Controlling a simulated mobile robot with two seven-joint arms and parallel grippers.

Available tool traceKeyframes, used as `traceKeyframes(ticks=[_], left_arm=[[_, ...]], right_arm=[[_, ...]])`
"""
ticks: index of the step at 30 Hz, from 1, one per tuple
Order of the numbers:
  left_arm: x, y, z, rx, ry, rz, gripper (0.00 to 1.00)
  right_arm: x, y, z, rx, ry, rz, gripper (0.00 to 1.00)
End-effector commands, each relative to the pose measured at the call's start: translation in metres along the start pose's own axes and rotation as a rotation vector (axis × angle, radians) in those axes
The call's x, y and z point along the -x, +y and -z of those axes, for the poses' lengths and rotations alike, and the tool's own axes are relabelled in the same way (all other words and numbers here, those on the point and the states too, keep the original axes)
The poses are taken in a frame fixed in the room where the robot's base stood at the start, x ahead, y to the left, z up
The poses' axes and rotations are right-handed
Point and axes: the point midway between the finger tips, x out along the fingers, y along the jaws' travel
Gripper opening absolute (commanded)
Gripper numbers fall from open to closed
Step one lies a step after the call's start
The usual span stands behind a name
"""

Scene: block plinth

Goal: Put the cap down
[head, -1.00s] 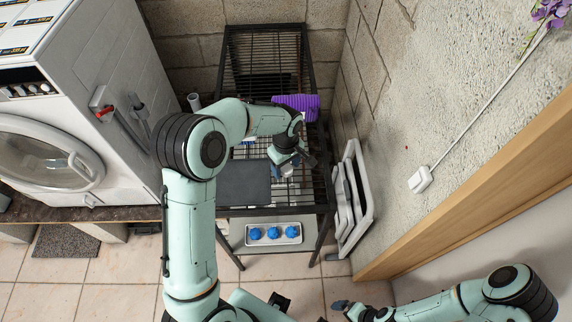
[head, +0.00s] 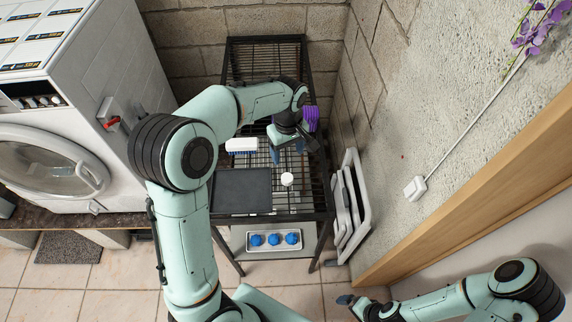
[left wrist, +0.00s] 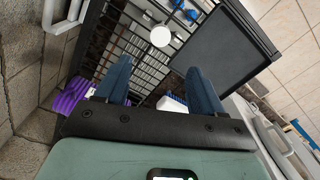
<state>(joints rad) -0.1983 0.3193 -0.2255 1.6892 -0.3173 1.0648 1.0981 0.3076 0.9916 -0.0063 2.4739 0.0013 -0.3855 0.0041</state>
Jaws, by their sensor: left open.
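The cap is a small round white piece (head: 287,179) on the wire top of the black rack (head: 322,205), just right of a dark grey mat (head: 243,191). It also shows in the left wrist view (left wrist: 160,36), beyond my fingertips and apart from them. My left gripper (head: 289,155) is open and empty, above the rack on the far side of the cap. Its two blue fingers stand apart in the left wrist view (left wrist: 160,75). My right gripper (head: 347,300) is low at the front, away from the rack. Its opening is too small to judge.
A white brush with blue bristles (head: 241,146) lies behind the mat. A purple ribbed thing (head: 311,116) is behind my left gripper. A white tray (head: 262,248) with blue pieces is on the lower shelf. Folded white steps (head: 350,210) lean at the right wall.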

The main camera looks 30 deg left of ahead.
Motion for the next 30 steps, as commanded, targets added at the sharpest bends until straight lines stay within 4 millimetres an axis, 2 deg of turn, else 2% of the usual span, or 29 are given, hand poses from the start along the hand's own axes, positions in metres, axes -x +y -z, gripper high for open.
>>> traceKeyframes(ticks=[1, 2, 12, 22, 30], left_arm=[[0.010, 0.007, 0.004, -0.026, 0.007, -0.007, 0.68], [0.007, 0.006, 0.004, -0.035, 0.006, -0.006, 0.68], [-0.059, 0.001, 0.001, -0.036, 0.000, 0.003, 0.68], [-0.087, 0.000, 0.001, -0.035, 0.002, -0.001, 0.68], [-0.124, -0.005, 0.000, -0.035, 0.002, -0.001, 0.68]], right_arm=[[0.013, -0.009, 0.013, 0.006, 0.017, 0.006, 1.00], [0.013, -0.009, 0.013, 0.007, 0.017, 0.006, 1.00], [0.003, -0.003, 0.003, 0.002, 0.004, 0.002, 1.00], [0.005, -0.004, 0.005, 0.003, 0.006, 0.002, 1.00], [0.008, -0.006, 0.008, 0.004, 0.010, 0.004, 1.00]])
